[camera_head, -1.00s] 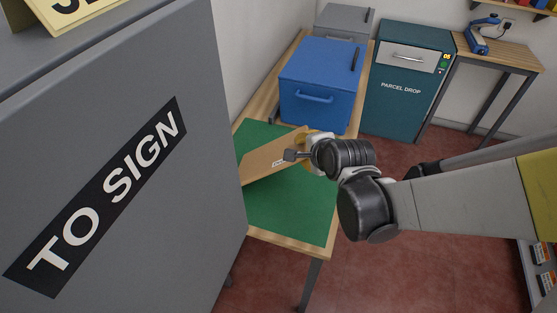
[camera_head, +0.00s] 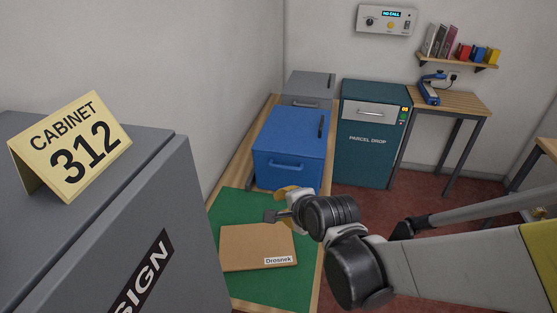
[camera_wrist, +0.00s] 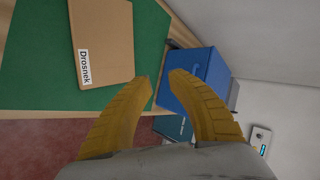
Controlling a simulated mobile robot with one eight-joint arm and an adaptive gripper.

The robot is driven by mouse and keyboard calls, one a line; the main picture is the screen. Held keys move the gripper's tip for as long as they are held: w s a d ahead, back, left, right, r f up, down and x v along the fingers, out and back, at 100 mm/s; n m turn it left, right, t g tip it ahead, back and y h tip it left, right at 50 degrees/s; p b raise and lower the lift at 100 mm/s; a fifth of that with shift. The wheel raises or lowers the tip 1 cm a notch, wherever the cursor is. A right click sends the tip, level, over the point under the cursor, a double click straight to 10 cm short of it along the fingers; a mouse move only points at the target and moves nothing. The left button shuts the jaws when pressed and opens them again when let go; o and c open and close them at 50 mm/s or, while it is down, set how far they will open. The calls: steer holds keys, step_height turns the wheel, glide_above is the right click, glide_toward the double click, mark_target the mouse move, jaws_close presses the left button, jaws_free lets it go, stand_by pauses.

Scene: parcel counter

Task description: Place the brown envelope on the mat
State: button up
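The brown envelope (camera_head: 257,245), labelled "Drosnek", lies flat on the green mat (camera_head: 285,291) on the wooden counter. It also shows lying on the mat in the wrist view (camera_wrist: 103,40). My gripper (camera_head: 281,203) is just beyond the envelope's far edge, near the blue box, and is apart from the envelope. In the wrist view my gripper's two yellow fingers (camera_wrist: 160,78) are spread with nothing between them. The left part of the mat is partly hidden by the grey cabinet in the head view.
A grey cabinet (camera_head: 160,215) with a "CABINET 312" sign (camera_head: 72,148) stands close on the left. A blue box (camera_head: 290,147) and a grey box (camera_head: 308,86) stand behind the mat. A teal parcel drop (camera_head: 368,150) stands beyond. Red floor is free to the right.

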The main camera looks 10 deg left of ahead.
steer(key=s+d+r+n+h, duration=0.1)
steer(key=s+d+n, duration=0.3)
steer(key=d, duration=0.4)
steer(key=s+d+r+n+g+h, duration=0.1)
steer(key=s+d+r+n+h, duration=0.1)
steer(key=s+d, duration=0.4)
steer(key=s+d+r+n+h, duration=0.2)
steer(key=s+d+n, duration=0.3)
steer(key=d, duration=0.6)
steer(key=shift+s+d+r+n+b, duration=0.3)
steer(key=shift+s+d+r, duration=0.1)
steer(key=shift+s+r, duration=0.15)
steer(key=shift+f, duration=0.1)
